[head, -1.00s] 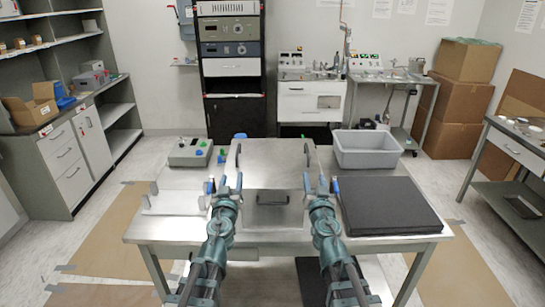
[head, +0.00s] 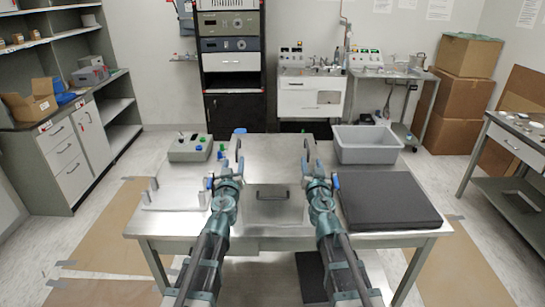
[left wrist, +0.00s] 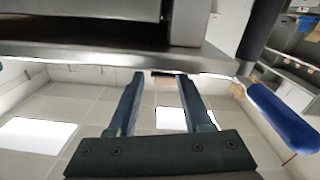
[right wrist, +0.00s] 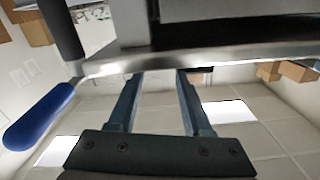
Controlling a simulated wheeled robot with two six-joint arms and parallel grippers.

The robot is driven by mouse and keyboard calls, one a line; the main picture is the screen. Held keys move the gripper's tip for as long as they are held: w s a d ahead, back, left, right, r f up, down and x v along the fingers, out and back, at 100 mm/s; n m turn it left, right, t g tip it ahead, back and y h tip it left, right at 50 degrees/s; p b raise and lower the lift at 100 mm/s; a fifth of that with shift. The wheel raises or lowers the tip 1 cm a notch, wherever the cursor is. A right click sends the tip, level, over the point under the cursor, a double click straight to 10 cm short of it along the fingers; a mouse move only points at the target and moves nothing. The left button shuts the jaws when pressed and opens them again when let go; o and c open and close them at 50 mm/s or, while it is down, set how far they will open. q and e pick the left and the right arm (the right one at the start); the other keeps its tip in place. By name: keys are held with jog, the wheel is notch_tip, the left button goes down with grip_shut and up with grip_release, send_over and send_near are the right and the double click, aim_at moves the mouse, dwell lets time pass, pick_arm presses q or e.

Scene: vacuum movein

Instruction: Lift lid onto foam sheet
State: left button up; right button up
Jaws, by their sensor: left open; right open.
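The metal lid (head: 272,160) is a broad, flat plate at the middle of the workbench. A dark handle (head: 272,193) shows at its front. The black foam sheet (head: 390,200) lies flat and bare at the right of the bench. My left gripper (head: 227,172) is open at the left of the lid, and my right gripper (head: 318,172) is open at its right. Both wrist views show empty fingers pointing at a shiny metal rim (left wrist: 90,53), which also shows in the right wrist view (right wrist: 230,56). A blue-gripped lever stands beside each gripper. Contact cannot be told.
A grey bin (head: 367,155) stands behind the foam sheet. A grey control box (head: 188,153) and small blue and green parts are at the back left. A white bracketed plate (head: 175,201) lies at the left. The foam's top is clear.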

aim_at(237, 153)
pick_arm(q)
jog(key=w, duration=0.8)
pick_arm(e)
jog(key=w, duration=0.8)
pick_arm(q)
grip_shut()
pick_arm(e)
grip_shut()
jog(key=shift+a, duration=0.1)
pick_arm(q)
jog(key=shift+d, duration=0.15)
pick_arm(e)
jog(key=shift+a, duration=0.1)
